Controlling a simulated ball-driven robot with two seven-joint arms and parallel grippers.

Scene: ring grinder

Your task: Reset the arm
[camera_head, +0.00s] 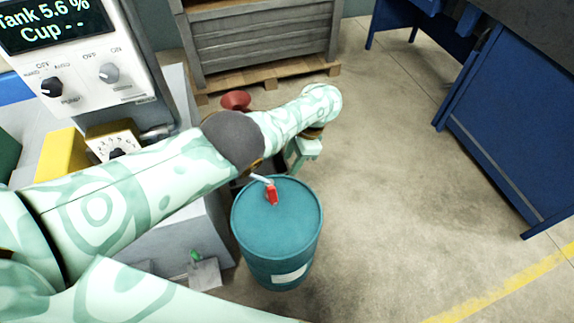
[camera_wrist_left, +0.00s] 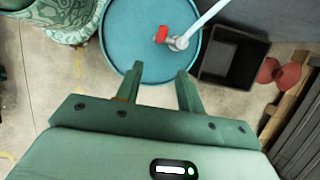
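My left arm reaches across the head view from the left, and its green gripper (camera_head: 302,155) hangs just behind the teal drum (camera_head: 290,232). In the left wrist view the two fingers of the left gripper (camera_wrist_left: 160,82) stand apart with nothing held between them. The drum top (camera_wrist_left: 150,55) shows beyond the fingers, with a red-handled tap (camera_wrist_left: 162,34) and a pale pipe on it. The tap (camera_head: 271,192) also shows in the head view. I cannot tell how close the fingers are to the drum. My right gripper is in neither view.
A grinder machine with a display panel (camera_head: 60,28) and knobs stands at the left. A wooden crate (camera_head: 262,40) on a pallet is at the back. A blue workbench (camera_head: 515,120) is at the right. A dark open bin (camera_wrist_left: 232,58) stands beside the drum. The floor (camera_head: 400,190) between is clear.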

